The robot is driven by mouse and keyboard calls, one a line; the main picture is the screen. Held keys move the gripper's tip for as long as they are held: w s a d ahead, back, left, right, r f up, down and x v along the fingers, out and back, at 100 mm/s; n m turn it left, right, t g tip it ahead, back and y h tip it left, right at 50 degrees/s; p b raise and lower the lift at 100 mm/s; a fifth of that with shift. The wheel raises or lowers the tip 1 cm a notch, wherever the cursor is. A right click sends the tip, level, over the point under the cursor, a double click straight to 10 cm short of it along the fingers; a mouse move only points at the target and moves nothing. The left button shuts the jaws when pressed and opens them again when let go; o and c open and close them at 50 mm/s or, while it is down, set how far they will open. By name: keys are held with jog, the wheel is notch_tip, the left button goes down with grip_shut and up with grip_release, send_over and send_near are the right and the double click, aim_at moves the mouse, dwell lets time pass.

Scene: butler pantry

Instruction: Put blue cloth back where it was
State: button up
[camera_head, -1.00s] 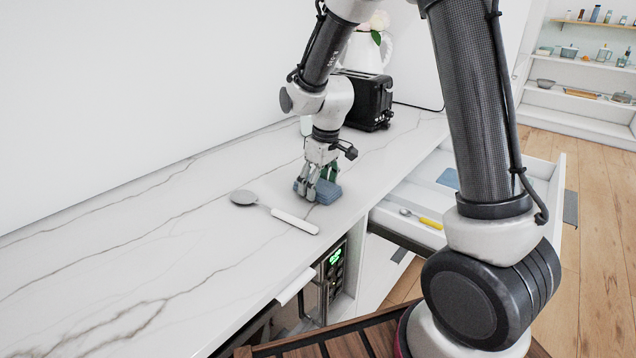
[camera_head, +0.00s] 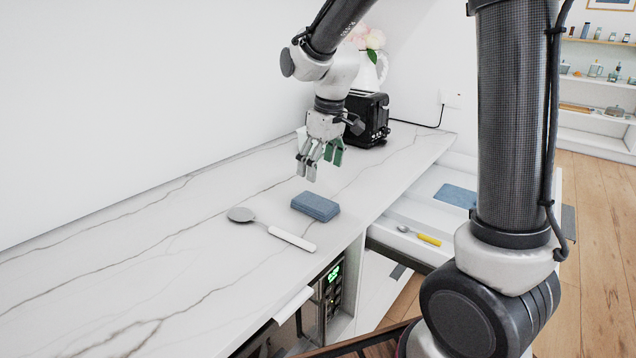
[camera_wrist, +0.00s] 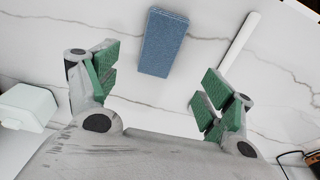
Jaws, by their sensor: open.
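A folded blue cloth (camera_head: 315,206) lies on the marble counter (camera_head: 190,235), beside a grey spoon with a white handle (camera_head: 290,238). In the wrist view the cloth (camera_wrist: 163,42) lies beyond my open fingers, roughly between them and apart from them. My gripper (camera_head: 320,160) is open and empty, above the counter and a little behind the cloth. An open white drawer (camera_head: 400,238) at the right holds a flat blue piece (camera_head: 456,195) and a spoon with a yellow handle (camera_head: 420,236).
A black toaster (camera_head: 367,118) and a white pitcher (camera_head: 366,72) with flowers stand at the back of the counter. An appliance with a lit green display (camera_head: 333,274) sits under the counter. The counter's left part is clear.

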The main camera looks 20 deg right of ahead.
jog(key=s+d+r+m+t, duration=0.1)
jog(key=s+d+r+m, duration=0.1)
jog(key=s+d+r, duration=0.3)
jog(key=s+d+r+m+t, duration=0.15)
jog(key=s+d+r, duration=0.25)
jog(key=s, duration=0.4)
jog(key=s+d+m+h, duration=0.1)
jog(key=s+d+m, duration=0.2)
jog(key=s, duration=0.8)
jog(key=shift+s+d+f, duration=0.25)
jog(key=shift+d+f, duration=0.05)
jog(key=shift+d, duration=0.65)
